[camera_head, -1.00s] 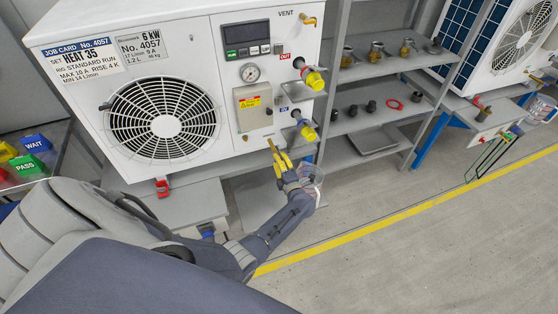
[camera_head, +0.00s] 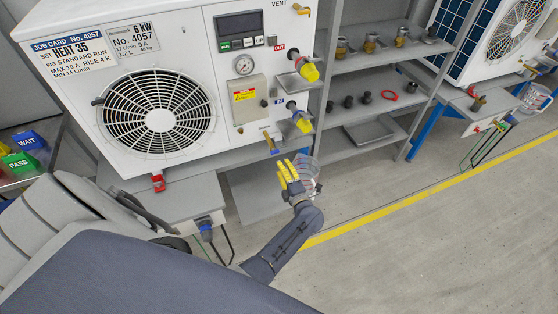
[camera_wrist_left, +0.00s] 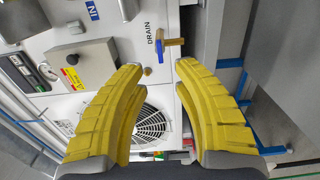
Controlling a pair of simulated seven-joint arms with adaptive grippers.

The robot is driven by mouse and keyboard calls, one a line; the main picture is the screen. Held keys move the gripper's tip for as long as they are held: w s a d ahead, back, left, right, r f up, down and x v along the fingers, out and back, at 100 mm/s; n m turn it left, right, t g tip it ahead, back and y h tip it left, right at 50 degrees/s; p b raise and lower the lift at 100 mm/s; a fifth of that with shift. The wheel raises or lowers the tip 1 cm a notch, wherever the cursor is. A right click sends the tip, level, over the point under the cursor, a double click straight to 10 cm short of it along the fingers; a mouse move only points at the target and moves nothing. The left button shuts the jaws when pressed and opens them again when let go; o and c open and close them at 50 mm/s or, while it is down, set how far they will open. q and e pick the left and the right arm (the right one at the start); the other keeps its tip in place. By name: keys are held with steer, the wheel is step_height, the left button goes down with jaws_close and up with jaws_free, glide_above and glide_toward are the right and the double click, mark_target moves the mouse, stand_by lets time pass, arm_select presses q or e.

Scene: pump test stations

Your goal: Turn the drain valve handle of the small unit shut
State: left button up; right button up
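The small unit (camera_head: 225,75) is a white cabinet with a round fan grille, marked No. 4057. Its brass drain valve (camera_head: 267,136) sticks out low on the front, with a small blue handle (camera_wrist_left: 160,50) seen beside the DRAIN label in the left wrist view. My left gripper (camera_head: 288,172) has yellow fingers and is just below and right of the valve, apart from it. In the left wrist view the gripper (camera_wrist_left: 158,72) is open and empty, with the valve beyond the gap between its fingertips. My right gripper is not in view.
Yellow-capped ports (camera_head: 309,72) stick out above the drain. A clear vessel (camera_head: 308,168) is partly hidden behind my left gripper. Grey shelves (camera_head: 350,85) with fittings stand to the right, and a second unit (camera_head: 500,40) is beyond. The floor at right is clear.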

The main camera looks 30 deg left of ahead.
arm_select(q)
steer(key=shift+v, duration=1.55)
steer(key=w+d+f+m+t+h, duration=0.2)
steer(key=d+f+m+t+h, duration=0.1)
steer(key=d+m+h, duration=0.3)
steer(key=w+d+f+m+t+h, duration=0.3)
steer(key=d+m, duration=0.1)
steer(key=m, duration=0.4)
steer(key=s+d+f+m+g+h, duration=0.35)
steer(key=s+f+m, duration=0.25)
steer(key=s+f, duration=0.45)
steer(key=s+d+f+m+g+h, duration=0.2)
steer(key=s+f+m+g+h, duration=0.35)
steer(key=f, duration=0.85)
steer(key=s+a+f+m+g+y, duration=0.1)
steer(key=s+a+f+m+g, duration=0.1)
steer(key=s, duration=1.2)
steer(key=s+a+f+m+g+y, duration=0.1)
steer(key=s+a+f, duration=0.4)
steer(key=s, duration=0.9)
steer(key=s+a+f+m+g+y, duration=0.1)
steer(key=s+a+f+m+g, duration=0.2)
steer(key=s, duration=1)
step_height(320, 180, down, 4)
steer(key=shift+s+a+r+m+g+y, duration=0.15)
steer(key=shift+s+a+m+g+y, duration=0.2)
steer(key=shift+a, duration=0.3)
